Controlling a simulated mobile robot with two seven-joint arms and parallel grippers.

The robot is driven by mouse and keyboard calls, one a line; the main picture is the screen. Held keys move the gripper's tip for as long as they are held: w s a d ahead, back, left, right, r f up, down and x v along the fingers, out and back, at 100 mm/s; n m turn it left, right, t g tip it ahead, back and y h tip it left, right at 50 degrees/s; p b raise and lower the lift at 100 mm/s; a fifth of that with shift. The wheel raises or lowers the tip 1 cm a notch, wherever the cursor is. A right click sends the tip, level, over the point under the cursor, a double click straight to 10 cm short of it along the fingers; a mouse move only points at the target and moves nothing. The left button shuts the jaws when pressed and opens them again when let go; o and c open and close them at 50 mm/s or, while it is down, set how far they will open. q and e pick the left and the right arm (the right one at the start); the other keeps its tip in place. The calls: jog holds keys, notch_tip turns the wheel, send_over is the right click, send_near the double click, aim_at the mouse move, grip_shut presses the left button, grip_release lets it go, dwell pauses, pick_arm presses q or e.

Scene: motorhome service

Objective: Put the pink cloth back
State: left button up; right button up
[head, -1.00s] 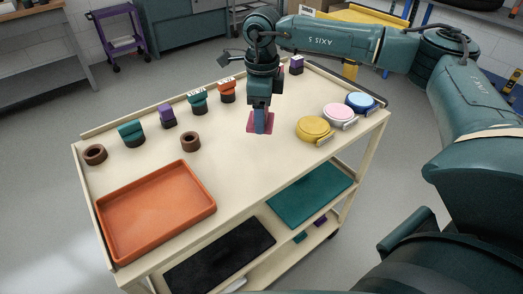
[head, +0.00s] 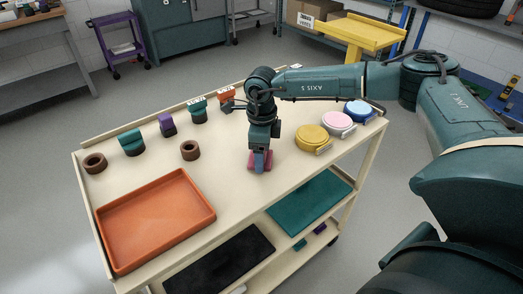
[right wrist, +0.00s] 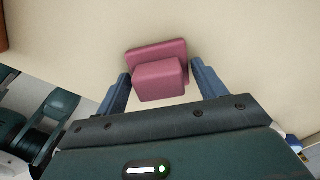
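No clear cloth shows. A dark pink block on a flat pink plate (right wrist: 160,80) is between the fingers of my right gripper (right wrist: 162,72). Narrow gaps show between the block's sides and the fingers, so the gripper looks open around it. In the head view the pink piece (head: 253,158) is low over or on the cream cart top, partly hidden by my right gripper (head: 261,160); contact with the top is unclear. A pale pink round piece (head: 337,119) lies at the cart's right, between a yellow (head: 312,138) and a blue one (head: 358,108). My left gripper is out of view.
The cream cart top (head: 235,185) is clear in front of the gripper. An orange tray (head: 155,222) fills its near left. Brown rings (head: 190,150) and teal (head: 132,142), purple (head: 167,125) and orange-red pieces stand toward the back. Lower shelves hold teal and black mats.

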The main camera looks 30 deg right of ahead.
jog(key=o, duration=0.3)
jog(key=shift+r, duration=0.1)
notch_tip(320, 180, up, 12)
jog(key=shift+b, duration=0.45)
dwell(0.5)
